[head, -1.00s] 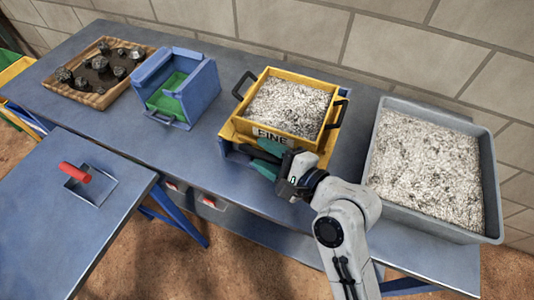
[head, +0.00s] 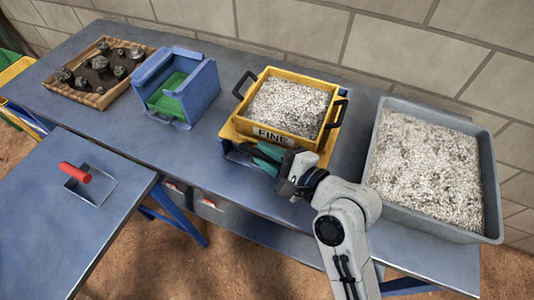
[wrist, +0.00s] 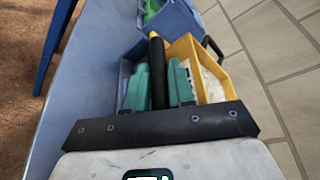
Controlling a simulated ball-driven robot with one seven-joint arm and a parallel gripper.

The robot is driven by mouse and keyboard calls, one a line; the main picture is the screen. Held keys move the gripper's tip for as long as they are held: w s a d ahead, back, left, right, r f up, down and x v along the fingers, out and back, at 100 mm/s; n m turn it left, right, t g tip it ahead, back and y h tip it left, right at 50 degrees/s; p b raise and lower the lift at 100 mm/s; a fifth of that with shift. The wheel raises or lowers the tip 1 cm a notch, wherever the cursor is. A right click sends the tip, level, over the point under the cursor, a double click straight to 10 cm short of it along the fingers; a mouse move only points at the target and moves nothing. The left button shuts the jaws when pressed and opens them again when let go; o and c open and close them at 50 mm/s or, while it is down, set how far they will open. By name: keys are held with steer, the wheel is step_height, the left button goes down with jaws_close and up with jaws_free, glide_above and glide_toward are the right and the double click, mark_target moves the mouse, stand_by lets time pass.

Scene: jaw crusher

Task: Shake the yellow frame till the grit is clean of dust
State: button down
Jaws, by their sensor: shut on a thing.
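The yellow frame (head: 230,131) sits on the blue bench, over a blue tray (head: 237,155). On it stands a yellow box (head: 290,127) marked FINE, filled with pale speckled grit (head: 287,105), with black handles on two sides. My gripper (head: 264,158) is at the frame's front edge. In the wrist view its green fingers (wrist: 158,88) are shut on a black bar handle (wrist: 157,62), which seems to belong to the yellow frame. The fingers hide most of this handle in the head view. The yellow box shows beyond them in the wrist view (wrist: 188,48).
A grey tray (head: 493,190) of pale grit stands close on the right. To the left are a blue box (head: 203,92) with a green inside and a wooden tray (head: 95,100) of dark rocks. A red-handled scoop (head: 75,173) lies on the nearer bench. A block wall stands behind.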

mark_target(276, 137)
steer(key=w, duration=0.1)
steer(key=w+d, duration=0.1)
steer(key=w, duration=0.1)
steer(key=w+d+p, duration=0.1)
steer(key=w, duration=0.1)
steer(key=c, duration=1.1)
jaws_free()
steer(key=shift+o, duration=0.2)
steer(key=v, duration=1)
steer(key=shift+s+d, duration=0.25)
steer(key=shift+d, duration=0.05)
